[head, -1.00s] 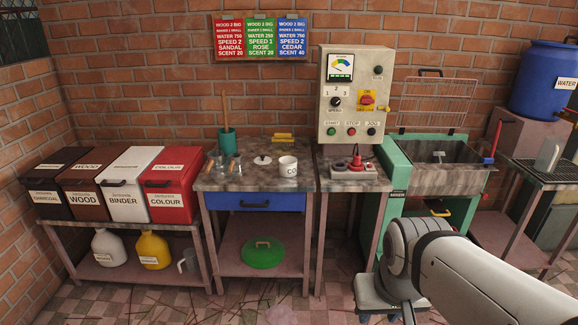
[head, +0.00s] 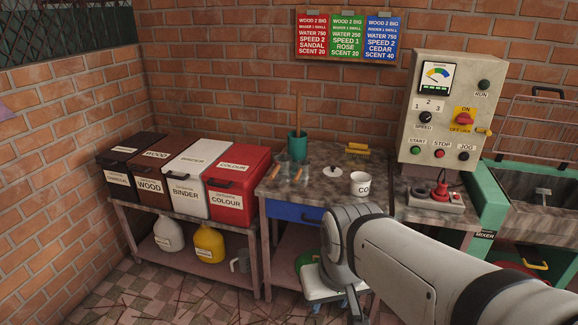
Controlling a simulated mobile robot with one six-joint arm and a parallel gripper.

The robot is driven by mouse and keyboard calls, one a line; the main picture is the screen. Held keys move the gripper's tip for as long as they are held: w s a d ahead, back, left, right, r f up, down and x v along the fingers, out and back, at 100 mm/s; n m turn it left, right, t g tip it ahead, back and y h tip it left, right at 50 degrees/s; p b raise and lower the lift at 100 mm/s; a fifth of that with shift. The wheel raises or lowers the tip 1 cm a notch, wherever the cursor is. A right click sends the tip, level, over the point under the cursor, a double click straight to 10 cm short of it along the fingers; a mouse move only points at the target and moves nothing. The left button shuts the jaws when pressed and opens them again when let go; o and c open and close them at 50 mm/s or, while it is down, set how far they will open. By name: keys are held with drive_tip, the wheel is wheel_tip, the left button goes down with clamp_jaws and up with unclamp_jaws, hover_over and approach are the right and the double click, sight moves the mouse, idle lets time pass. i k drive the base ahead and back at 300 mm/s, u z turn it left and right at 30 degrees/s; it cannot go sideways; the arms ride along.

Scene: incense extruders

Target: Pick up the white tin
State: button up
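A white tin (head: 361,184) stands upright on the grey stone-topped table (head: 318,207), near its front right corner. Its dark lettering shows "CO"; the rest of the label is turned out of sight. A white lid (head: 332,171) with a dark knob lies to the left of the tin. My arm reaches in from the lower right, in front of the table and below the tin in the picture. My gripper is not visible, so whether it is open or shut does not show.
Two small glasses with wooden handles (head: 281,169), a green pot (head: 297,145) and a yellow brush (head: 358,149) share the table. Labelled bins, including a red one (head: 235,183), stand left. A control panel (head: 446,110) and mixer (head: 492,210) stand right.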

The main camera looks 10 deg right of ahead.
sight(360, 184)
drive_tip(key=u, duration=0.3)
drive_tip(key=i, duration=1.8)
drive_tip(key=z, duration=0.7)
drive_tip(key=k, duration=0.95)
drive_tip(key=z, duration=0.15)
drive_tip(key=i, duration=0.95)
drive_tip(key=u, duration=0.05)
